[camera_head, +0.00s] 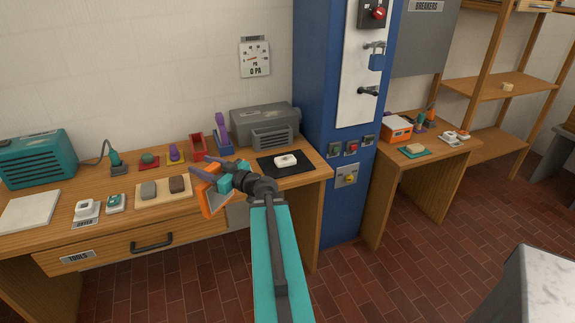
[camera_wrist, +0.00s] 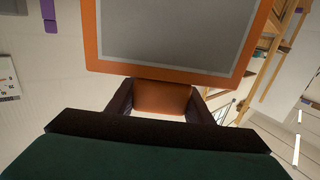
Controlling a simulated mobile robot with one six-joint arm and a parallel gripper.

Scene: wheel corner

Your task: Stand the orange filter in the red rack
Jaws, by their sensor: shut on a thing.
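The orange filter (camera_wrist: 172,74) is a flat orange frame with a grey panel and an orange tab. My gripper (camera_wrist: 162,95) is shut on the tab in the wrist view. In the head view the filter (camera_head: 212,201) hangs tilted from my gripper (camera_head: 214,178), in front of the bench's front edge. The red rack (camera_head: 197,147) stands at the back of the bench, apart from the filter. A blue rack (camera_head: 219,144) with a purple piece (camera_head: 221,125) upright in it stands just right of the red rack.
The wooden bench (camera_head: 50,235) also holds a grey machine (camera_head: 265,125), a black mat (camera_head: 271,173) with a white item, a tray (camera_head: 140,198) with two blocks and a teal box (camera_head: 38,155). A blue cabinet (camera_head: 310,100) rises at the bench's right end.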

